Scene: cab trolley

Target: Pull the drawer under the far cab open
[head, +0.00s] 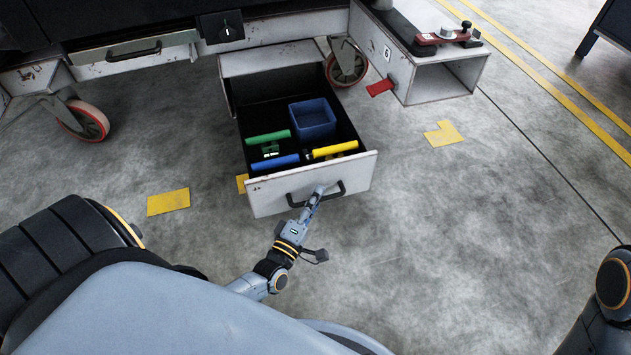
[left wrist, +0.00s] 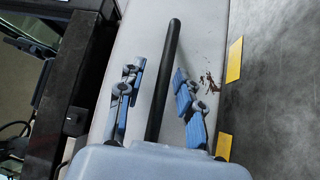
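A drawer with a scuffed white front (head: 270,195) stands pulled well out from under the trolley. Its black bar handle (head: 338,190) also shows in the left wrist view (left wrist: 170,60). My left gripper (head: 320,190) is at this handle. In the left wrist view its blue fingers (left wrist: 160,85) stand apart, one on each side of the bar, with visible gaps, so it looks open around the handle. A second drawer (head: 125,50) with a black handle is shut at the upper left. My right gripper is out of view; only part of my right arm shows at the right edge.
The open drawer holds a blue bin (head: 312,118) and green, blue and yellow handled things. Red-rimmed casters (head: 88,121) stand under the trolley. The floor right of the drawer is clear.

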